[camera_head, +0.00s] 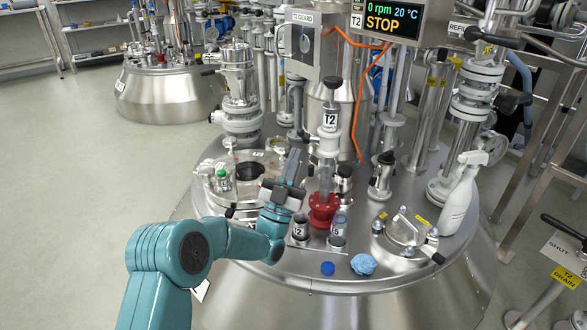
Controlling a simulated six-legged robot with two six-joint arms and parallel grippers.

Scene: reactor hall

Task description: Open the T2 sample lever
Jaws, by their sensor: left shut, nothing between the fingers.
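The T2 sample valve (330,145) stands upright near the middle of the steel vessel top. It has a white T2 label, a black top handle (332,83) and a red foot (323,211). A small dark lever-like part (307,136) shows at its left side; its exact position is too small to tell. My left gripper (293,160) is just left of the valve, above the vessel top, shut and empty. It appears apart from the valve. My wrist hides part of the vessel top. My right gripper is out of view.
Two small labelled containers (300,230) (338,226) stand before the valve, near a blue cap (328,268) and blue cloth (363,264). A clamped lid (405,238) and spray bottle (460,195) are right. A display (388,20) reads STOP. An orange cable (368,95) hangs behind.

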